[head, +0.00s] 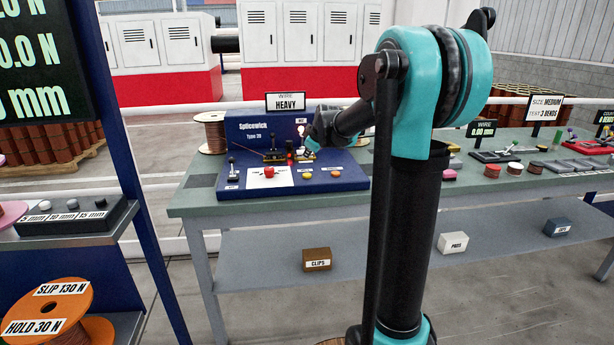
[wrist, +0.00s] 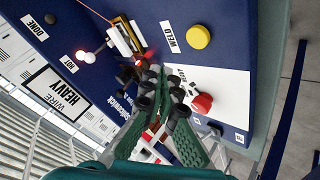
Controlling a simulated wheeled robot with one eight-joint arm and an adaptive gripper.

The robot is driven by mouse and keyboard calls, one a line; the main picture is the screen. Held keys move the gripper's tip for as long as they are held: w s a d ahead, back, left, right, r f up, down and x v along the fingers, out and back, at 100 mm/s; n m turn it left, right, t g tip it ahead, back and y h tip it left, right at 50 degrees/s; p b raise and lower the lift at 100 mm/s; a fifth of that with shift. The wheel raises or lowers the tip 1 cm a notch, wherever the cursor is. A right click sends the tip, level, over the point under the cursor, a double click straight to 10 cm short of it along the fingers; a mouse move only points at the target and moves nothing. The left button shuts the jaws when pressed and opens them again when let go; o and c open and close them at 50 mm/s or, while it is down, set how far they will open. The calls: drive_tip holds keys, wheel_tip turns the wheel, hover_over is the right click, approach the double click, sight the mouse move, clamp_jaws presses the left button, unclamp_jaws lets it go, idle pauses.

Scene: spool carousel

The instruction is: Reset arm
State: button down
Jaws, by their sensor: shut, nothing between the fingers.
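My arm is raised, and its teal and black upper links fill the middle of the head view. It reaches left to the blue Splicewich machine (head: 345,183) on the green workbench (head: 195,200). My gripper (head: 306,153) is small there, just above the machine's deck near a lit red lamp. In the wrist view my gripper (wrist: 165,76) has its green fingers together with nothing between them. They hang over the deck, between a splice fixture (wrist: 122,38) and a red knob (wrist: 202,103). Whether the fingertips touch the machine is hard to tell.
A yellow button (wrist: 198,36) and a HEAVY wire sign (wrist: 57,92) flank my gripper. A copper spool (head: 209,133) stands left of the machine. Trays and spools line the bench at right. A blue post (head: 140,160) stands left, with an orange spool (head: 50,310) near it.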

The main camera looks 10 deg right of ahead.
drive_tip(key=s+d+f+m+g, duration=0.1)
drive_tip(key=s+f+m, duration=0.2)
drive_tip(key=s+f, duration=0.4)
drive_tip(key=s+d+f+m+g+h, duration=0.1)
drive_tip(key=s+f+m, duration=0.3)
drive_tip(key=s, duration=1.6)
drive_tip(key=s+d+f+m+g+h, duration=0.1)
drive_tip(key=s+f+m, duration=0.3)
drive_tip(key=s+f, duration=0.6)
drive_tip(key=s+d+g, duration=0.1)
drive_tip(key=s, duration=0.3)
drive_tip(key=shift+g, duration=0.4)
